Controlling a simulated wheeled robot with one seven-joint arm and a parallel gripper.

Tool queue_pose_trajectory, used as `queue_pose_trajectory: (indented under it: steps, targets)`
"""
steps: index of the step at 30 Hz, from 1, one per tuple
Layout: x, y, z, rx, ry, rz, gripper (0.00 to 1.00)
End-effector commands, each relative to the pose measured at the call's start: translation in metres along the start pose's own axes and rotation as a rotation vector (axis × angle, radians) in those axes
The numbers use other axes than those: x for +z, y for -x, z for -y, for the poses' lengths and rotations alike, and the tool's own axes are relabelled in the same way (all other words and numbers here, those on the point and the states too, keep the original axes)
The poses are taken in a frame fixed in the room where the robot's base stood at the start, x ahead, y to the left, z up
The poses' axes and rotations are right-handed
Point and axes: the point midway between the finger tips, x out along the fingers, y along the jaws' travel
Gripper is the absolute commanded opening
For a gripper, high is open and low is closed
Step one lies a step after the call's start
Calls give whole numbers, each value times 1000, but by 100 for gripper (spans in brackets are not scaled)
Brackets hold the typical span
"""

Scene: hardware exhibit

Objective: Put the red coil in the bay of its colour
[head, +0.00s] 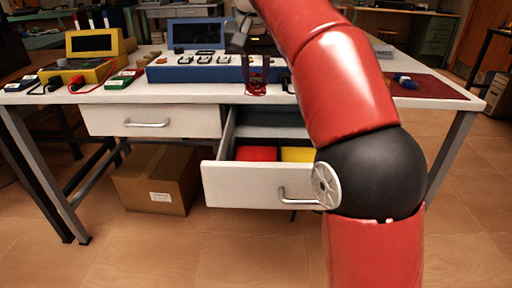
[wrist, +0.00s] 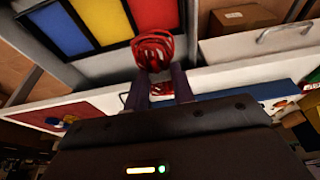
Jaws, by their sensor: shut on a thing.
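The red coil (head: 256,89) is held at the tips of my gripper (head: 257,76), which points down near the front edge of the white workbench. In the wrist view the coil (wrist: 153,49) shows as red loops at the fingertips (wrist: 160,76). The open drawer (head: 248,186) lies below, with a red bay (head: 256,153) and a yellow bay (head: 298,154). The wrist view shows the red bay (wrist: 154,14) beside the yellow bay (wrist: 103,18) and a blue bay (wrist: 61,29). My arm hides the drawer's right part in the head view.
A blue console (head: 190,73) stands on the bench behind the gripper. A yellow instrument (head: 92,62) and a green box (head: 119,80) are at left. A red mat (head: 430,88) with a blue item lies at right. A closed drawer (head: 150,121) and a cardboard box (head: 157,180) are at lower left.

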Motion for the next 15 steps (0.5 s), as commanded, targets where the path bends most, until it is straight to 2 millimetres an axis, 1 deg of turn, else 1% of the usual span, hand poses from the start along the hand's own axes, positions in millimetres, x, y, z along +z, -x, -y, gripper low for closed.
queue_pose_trajectory:
  steps: [1,2,9,15]
  targets:
    - [4,-11,0,1,0,3,2]
    - [6,-17,0,1,0,3,2]
    - [26,-80,-1,2,-1,5,2]
    - [40,-126,0,1,0,3,2]
